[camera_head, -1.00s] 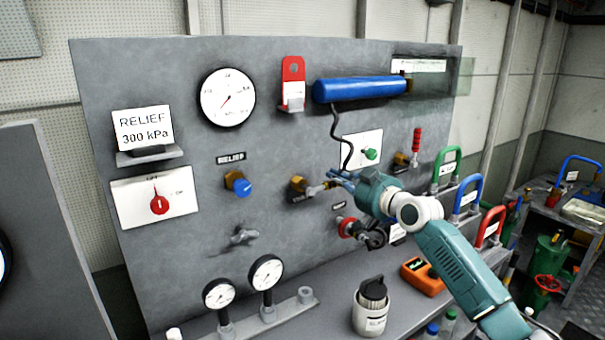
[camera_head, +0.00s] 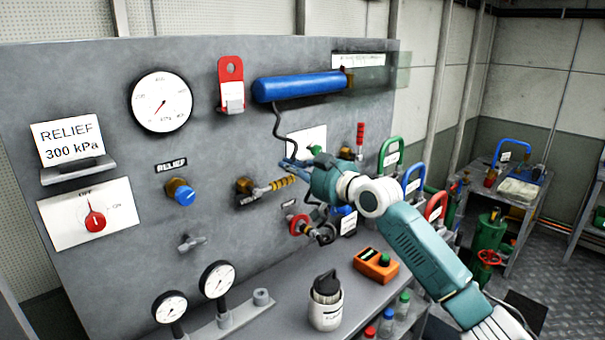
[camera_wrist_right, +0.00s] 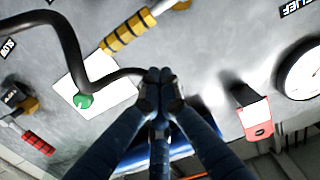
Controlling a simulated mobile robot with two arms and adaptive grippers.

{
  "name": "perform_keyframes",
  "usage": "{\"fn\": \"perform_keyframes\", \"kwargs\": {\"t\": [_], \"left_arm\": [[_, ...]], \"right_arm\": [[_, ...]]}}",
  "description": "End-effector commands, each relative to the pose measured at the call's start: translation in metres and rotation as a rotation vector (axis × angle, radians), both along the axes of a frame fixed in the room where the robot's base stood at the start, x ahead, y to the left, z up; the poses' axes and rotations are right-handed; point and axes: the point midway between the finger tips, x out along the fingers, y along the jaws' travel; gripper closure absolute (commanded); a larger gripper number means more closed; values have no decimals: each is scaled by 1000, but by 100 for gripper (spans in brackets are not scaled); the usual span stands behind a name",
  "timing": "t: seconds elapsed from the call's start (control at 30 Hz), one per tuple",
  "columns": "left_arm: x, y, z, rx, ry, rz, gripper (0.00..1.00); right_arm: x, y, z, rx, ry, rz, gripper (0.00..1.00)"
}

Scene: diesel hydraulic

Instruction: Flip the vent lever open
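A lever with a yellow-and-dark striped grip (camera_head: 282,183) sticks out to the right from a brass valve on the grey panel. It also shows in the wrist view (camera_wrist_right: 130,31). A second lever with a red grip (camera_head: 360,136) stands upright farther right, and it shows in the wrist view (camera_wrist_right: 39,143). I cannot read which one is labelled vent. My right gripper (camera_head: 285,164) is just above the yellow grip in the picture, in front of the panel near the black hose. My left gripper is out of view.
A blue cylinder (camera_head: 300,86) with a black hose (camera_head: 279,125) hangs above the gripper. A green knob (camera_wrist_right: 84,100) on a white plate is close by. A red handwheel (camera_head: 299,225) is below. A white canister (camera_head: 326,306) and orange meter (camera_head: 376,264) stand on the bench.

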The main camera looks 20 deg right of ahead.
Motion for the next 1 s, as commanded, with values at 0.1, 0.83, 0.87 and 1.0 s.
{"fn": "perform_keyframes", "kwargs": {"t": [0.1,0.83,0.87,1.0], "left_arm": [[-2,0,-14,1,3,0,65],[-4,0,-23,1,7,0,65],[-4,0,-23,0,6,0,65],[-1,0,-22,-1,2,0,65]], "right_arm": [[-22,-8,-3,-4,-1,0,100],[-51,-18,3,0,0,1,100],[-51,-18,3,0,0,1,100],[-51,-18,3,0,0,1,100]]}}
